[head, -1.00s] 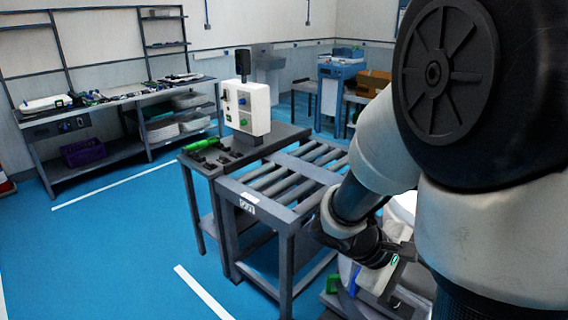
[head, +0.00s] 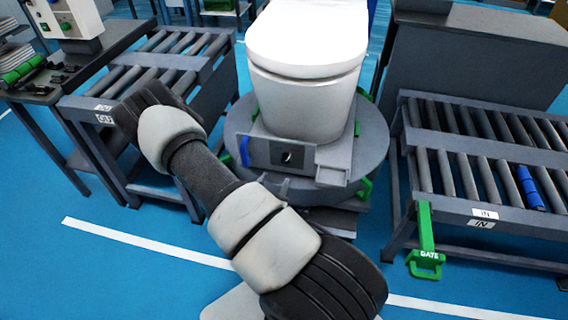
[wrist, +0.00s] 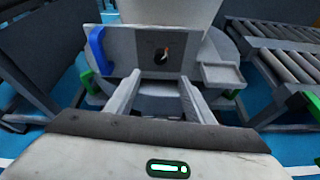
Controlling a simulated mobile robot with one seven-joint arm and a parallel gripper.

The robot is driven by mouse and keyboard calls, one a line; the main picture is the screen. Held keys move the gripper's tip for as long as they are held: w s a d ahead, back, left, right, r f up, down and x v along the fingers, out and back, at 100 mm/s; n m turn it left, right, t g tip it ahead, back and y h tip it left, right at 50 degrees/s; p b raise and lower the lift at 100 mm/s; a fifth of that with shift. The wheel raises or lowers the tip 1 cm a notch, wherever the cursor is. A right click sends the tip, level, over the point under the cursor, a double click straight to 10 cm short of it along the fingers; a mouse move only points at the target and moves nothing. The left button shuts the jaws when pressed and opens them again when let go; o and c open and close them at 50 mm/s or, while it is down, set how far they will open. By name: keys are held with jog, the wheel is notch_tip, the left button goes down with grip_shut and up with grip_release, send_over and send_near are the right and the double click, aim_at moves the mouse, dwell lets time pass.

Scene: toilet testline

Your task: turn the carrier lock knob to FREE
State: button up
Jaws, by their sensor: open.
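The carrier (head: 370,150) is a round grey turntable base with a white toilet (head: 308,60) standing on it. On its front box is a dark square panel with a small dark round knob (head: 287,157). In the wrist view the knob (wrist: 161,56) shows a reddish and white mark; I cannot read any label or its setting. A blue lever (head: 244,151) is left of the panel, and also shows in the wrist view (wrist: 98,50). My gripper (wrist: 160,97) is open and empty, short of the panel, with the knob between and beyond its fingertips.
Roller conveyors stand left (head: 150,75) and right (head: 480,165) of the carrier. The right one has a green GATE handle (head: 426,240) and a blue roller (head: 530,188). Green clamps (head: 364,188) stick out from the carrier. A small ledge (wrist: 222,75) lies right of the panel.

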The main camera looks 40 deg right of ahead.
aim_at(285, 160)
jog(key=b+x, duration=0.2)
jog(key=x, duration=1.3)
jog(key=shift+w+d+f, duration=0.1)
jog(key=shift+d, duration=0.1)
jog(key=c, duration=1)
